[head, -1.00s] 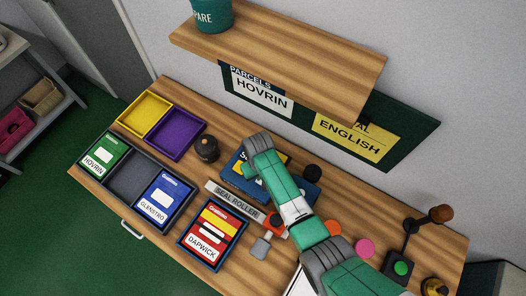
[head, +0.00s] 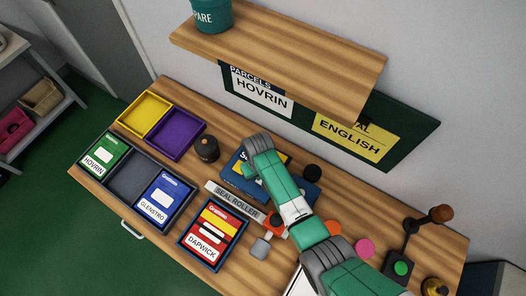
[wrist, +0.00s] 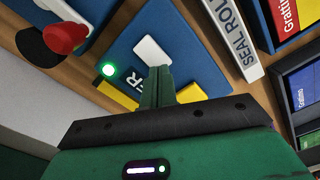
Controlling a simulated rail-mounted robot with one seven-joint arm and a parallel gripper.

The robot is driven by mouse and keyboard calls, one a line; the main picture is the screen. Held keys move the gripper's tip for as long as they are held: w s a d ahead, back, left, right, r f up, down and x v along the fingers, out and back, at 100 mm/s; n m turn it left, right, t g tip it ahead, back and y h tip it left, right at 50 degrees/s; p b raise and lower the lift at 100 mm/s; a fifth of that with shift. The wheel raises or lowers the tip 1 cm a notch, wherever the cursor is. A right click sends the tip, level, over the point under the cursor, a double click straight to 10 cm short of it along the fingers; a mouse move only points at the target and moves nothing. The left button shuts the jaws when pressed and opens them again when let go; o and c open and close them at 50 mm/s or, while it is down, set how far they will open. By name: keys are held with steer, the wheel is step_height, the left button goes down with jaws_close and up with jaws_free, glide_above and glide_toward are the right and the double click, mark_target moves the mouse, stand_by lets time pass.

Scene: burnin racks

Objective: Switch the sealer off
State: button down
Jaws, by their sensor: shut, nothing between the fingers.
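The sealer is a blue, flat-topped unit (head: 238,185) on the bench, partly hidden by my arm in the head view. In the head view my gripper's tips are hard to make out against the sealer.
A grey SEAL ROLLER plate (head: 234,200) lies in front of the sealer. A red-knobbed lever (wrist: 65,38) is near the fingers. Trays (head: 110,190) with cards stand to the left, a dark round object (head: 206,149) between. A green button box (head: 400,268) is at right; a shelf (head: 280,50) overhangs behind.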

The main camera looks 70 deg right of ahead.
steer(key=shift+f+b, duration=0.75)
steer(key=shift+f, duration=0.2)
stand_by(0.6)
step_height(320, 180, up, 7)
steer(key=p, duration=0.7)
steer(key=shift+r, duration=0.15)
stand_by(0.4)
